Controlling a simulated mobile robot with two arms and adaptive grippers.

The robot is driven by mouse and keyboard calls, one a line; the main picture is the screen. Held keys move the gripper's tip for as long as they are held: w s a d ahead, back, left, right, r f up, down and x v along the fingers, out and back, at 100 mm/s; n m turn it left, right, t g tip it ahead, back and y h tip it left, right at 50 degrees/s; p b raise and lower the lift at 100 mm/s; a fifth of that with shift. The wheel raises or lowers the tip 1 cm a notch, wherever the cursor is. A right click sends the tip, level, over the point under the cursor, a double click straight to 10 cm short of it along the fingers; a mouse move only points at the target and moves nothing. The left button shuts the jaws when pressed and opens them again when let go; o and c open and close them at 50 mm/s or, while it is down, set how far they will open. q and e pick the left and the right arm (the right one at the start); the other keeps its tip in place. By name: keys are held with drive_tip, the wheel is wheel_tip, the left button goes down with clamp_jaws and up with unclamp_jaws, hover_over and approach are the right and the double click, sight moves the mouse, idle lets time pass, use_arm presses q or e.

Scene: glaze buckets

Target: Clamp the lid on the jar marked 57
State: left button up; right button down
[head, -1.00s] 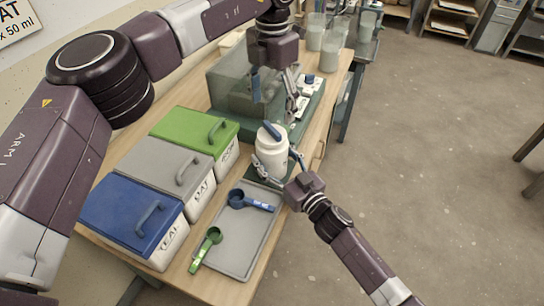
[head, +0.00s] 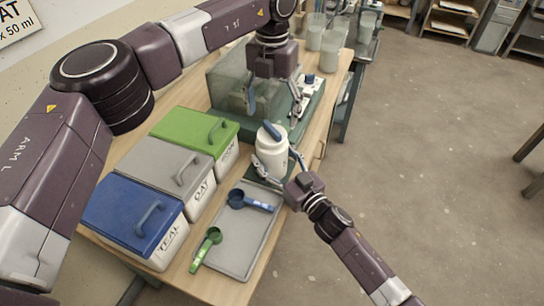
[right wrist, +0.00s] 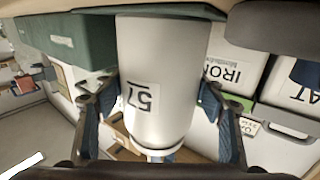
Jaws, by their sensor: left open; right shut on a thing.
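The white jar (head: 272,158) stands upright near the table's right edge, beyond the tray. Its label 57 (right wrist: 143,97) shows in the right wrist view. A white lid with a blue lever (head: 271,131) sits on top; the lever is tilted, and I cannot tell whether it is fastened. My right gripper (head: 280,163) is shut around the jar's body, one finger on each side; it also shows in the right wrist view (right wrist: 160,98). My left gripper (head: 272,104) is open and empty, pointing down, just above and behind the lid in the picture.
Lidded bins in green (head: 193,133), grey (head: 160,168) and blue (head: 128,215) line the left side. A clear-walled box (head: 228,85) stands behind the jar, close to my left gripper.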

sight(272, 128)
use_arm(q)
wheel_tip(272, 128, down, 6)
drive_tip(key=shift+r, duration=0.15)
idle(0.3)
drive_tip(key=c, duration=1.2)
drive_tip(key=m, duration=0.5)
drive_tip(key=shift+c, duration=0.2)
drive_tip(key=o, duration=1.3)
drive_tip(key=shift+r, duration=0.1)
